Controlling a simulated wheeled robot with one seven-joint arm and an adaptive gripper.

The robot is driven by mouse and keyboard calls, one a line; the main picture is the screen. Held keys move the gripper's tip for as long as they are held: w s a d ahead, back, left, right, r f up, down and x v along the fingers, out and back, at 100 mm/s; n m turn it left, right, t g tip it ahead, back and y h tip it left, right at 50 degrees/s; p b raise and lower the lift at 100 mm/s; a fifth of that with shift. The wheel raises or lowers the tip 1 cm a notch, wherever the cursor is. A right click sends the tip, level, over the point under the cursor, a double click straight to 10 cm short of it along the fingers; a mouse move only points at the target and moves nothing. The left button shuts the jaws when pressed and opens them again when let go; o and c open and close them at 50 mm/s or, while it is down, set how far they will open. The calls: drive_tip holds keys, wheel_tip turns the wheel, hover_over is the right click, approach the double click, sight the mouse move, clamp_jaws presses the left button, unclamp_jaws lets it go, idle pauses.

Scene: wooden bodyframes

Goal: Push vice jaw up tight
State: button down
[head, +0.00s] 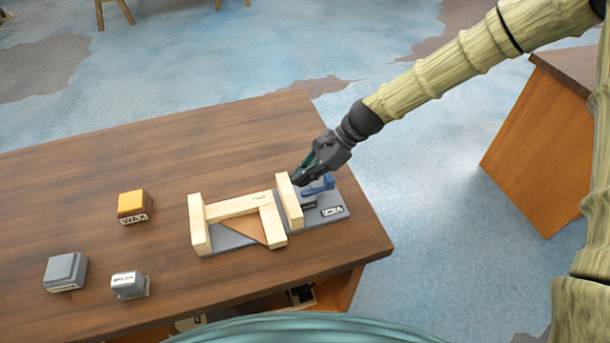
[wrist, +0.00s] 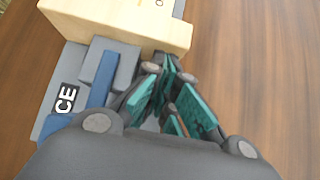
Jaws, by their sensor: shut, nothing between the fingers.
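The vice has a grey base (head: 318,218) with a "VICE" label. Its pale wooden movable jaw (head: 289,201) stands across the right part, and a pale fixed jaw (head: 199,225) stands at the left. Between them lie a long wooden bar (head: 235,207), a short bar (head: 272,226) and a brown triangular piece (head: 243,228). I cannot tell whether the movable jaw touches these bars. A blue lever (head: 319,186) sits right of the jaw. My gripper (head: 298,179) is shut and empty at the jaw's far right side. The wrist view shows its fingertips (wrist: 172,72) close to the jaw (wrist: 125,22).
A yellow-topped wax block (head: 133,206), a grey block (head: 65,272) and a small labelled grey block (head: 130,285) stand on the left of the brown table (head: 90,160). The table's right edge is near the vice. Another wooden cabinet (head: 540,140) stands at right.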

drive_tip(key=shift+s+a, duration=0.2)
drive_tip(key=shift+a, duration=0.35)
drive_tip(key=shift+s+a, duration=0.2)
drive_tip(key=shift+a, duration=0.3)
drive_tip(key=shift+p, duration=0.3)
